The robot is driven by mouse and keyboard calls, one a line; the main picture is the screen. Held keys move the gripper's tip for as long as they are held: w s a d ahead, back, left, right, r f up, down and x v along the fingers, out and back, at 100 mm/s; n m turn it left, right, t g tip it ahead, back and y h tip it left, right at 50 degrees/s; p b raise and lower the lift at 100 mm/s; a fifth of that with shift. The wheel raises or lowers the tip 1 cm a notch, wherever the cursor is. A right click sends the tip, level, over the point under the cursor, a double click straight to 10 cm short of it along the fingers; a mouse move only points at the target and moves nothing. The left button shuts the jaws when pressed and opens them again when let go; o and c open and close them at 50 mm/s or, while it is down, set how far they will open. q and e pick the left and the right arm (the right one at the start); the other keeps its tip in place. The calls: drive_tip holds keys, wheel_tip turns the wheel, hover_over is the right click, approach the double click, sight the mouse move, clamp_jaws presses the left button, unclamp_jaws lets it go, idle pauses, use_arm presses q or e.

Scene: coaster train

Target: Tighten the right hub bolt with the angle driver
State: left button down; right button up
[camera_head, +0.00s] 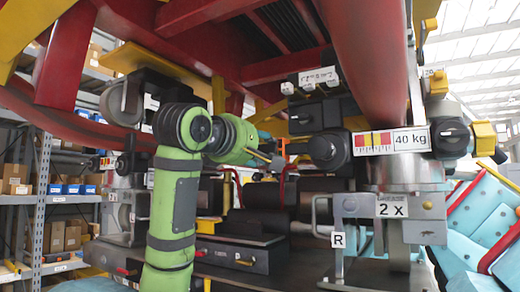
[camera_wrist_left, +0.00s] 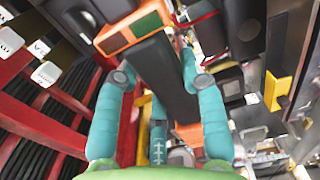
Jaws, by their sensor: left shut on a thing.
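My left arm rises at the lower left of the head view, and my left gripper (camera_head: 268,160) is beyond its green wrist, mostly hidden. In the left wrist view, the teal fingers of my left gripper (camera_wrist_left: 160,80) are shut on the angle driver (camera_wrist_left: 165,70). It has a dark body and an orange part at its far end. In the head view the driver cannot be made out clearly. The right wheel hub area (camera_head: 405,175) is right of my gripper, apart from it, with plates reading R and 2 X. I cannot make out the bolt itself. My right gripper is not in view.
A thick red beam (camera_head: 360,50) and frame hang low overhead. A black open drawer or box (camera_head: 240,255) lies below, beyond my arm. Shelving with boxes (camera_head: 45,200) stands at the left. Teal padded panels (camera_head: 485,225) are at the far right. Room around the gripper is tight.

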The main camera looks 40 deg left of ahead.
use_arm(q)
drive_tip(key=shift+w+a+r, duration=0.15)
drive_tip(key=shift+w+r, duration=0.1)
drive_tip(key=shift+w, duration=0.2)
idle(0.8)
idle(1.5)
drive_tip(key=shift+s+f+b, duration=0.1)
drive_tip(key=shift+s+b, duration=0.15)
drive_tip(key=shift+b, duration=0.05)
drive_tip(key=shift+b+v, duration=0.65)
drive_tip(key=shift+v, duration=1.25)
drive_tip(key=shift+w, duration=0.1)
